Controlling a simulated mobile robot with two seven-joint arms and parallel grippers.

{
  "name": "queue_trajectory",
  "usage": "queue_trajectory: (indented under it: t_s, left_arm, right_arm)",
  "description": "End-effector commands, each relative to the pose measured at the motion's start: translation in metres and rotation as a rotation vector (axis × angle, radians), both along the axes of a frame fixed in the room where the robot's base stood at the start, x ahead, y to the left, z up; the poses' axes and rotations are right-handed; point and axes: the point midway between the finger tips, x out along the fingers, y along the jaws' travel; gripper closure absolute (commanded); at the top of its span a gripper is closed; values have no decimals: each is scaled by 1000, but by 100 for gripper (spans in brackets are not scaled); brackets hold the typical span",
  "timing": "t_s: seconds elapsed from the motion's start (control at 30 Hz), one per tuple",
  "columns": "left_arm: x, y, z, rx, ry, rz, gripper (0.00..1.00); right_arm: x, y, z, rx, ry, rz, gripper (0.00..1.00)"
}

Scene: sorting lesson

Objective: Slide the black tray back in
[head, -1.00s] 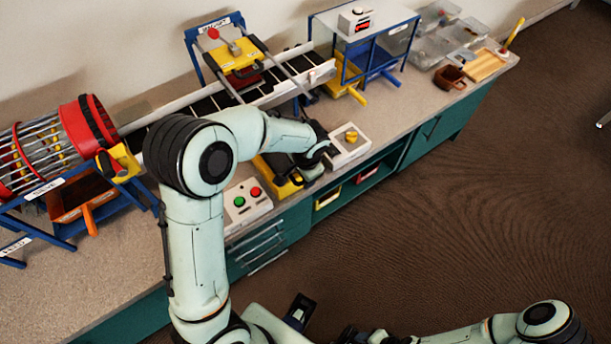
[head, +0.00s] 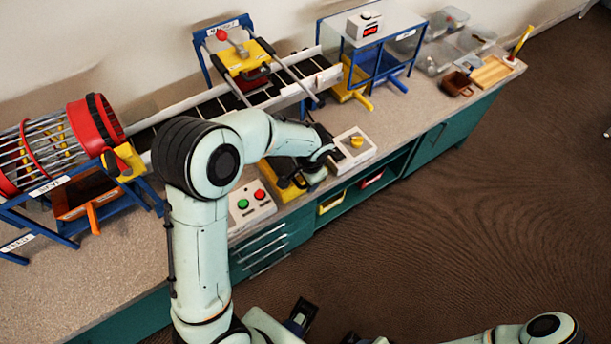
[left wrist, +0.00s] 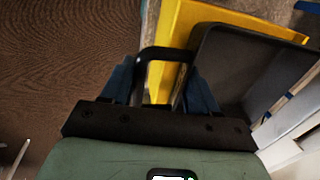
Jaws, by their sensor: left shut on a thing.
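My left gripper (head: 322,160) is shut on the black handle (left wrist: 163,53) of the black tray (left wrist: 262,70). In the left wrist view the handle loop shows between its two blue-grey fingers. The tray lies beside a yellow frame (left wrist: 182,28), which also shows on the bench in the head view (head: 278,167). In the head view my arm and gripper hide most of the tray, so how far it sticks out is unclear. My right arm lies low at the bottom right, and dark parts at the bottom edge may be its gripper; its jaws are unclear.
A box with green and red buttons (head: 250,206) stands left of the left gripper. A box with a yellow knob (head: 354,149) stands close on its right. The conveyor (head: 225,100) runs behind. The bench front has shelves with bins (head: 331,203); the floor is clear.

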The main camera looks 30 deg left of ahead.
Motion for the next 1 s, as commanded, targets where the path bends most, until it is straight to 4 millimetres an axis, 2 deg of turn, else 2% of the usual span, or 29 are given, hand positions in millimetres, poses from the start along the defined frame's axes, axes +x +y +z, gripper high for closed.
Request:
queue_trajectory:
  t_s: [0.27,0.3,0.37,0.73,0.87,1.0]
  left_arm:
    - [0,0,-1,0,-1,0,74]
    - [0,0,-1,0,-1,0,31]
    - [0,0,0,0,-1,0,11]
    - [0,-1,4,-1,-2,0,11]
    - [-1,-4,21,-1,-5,-1,11]
    - [-3,-9,52,-1,-8,-2,11]
  right_arm:
    - [0,0,-1,0,0,0,49]
    - [0,0,-1,0,0,0,49]
    - [0,0,-1,0,0,0,49]
    - [0,0,0,0,0,0,49]
    - [1,0,2,0,-1,0,49]
    - [2,0,5,0,-2,0,49]
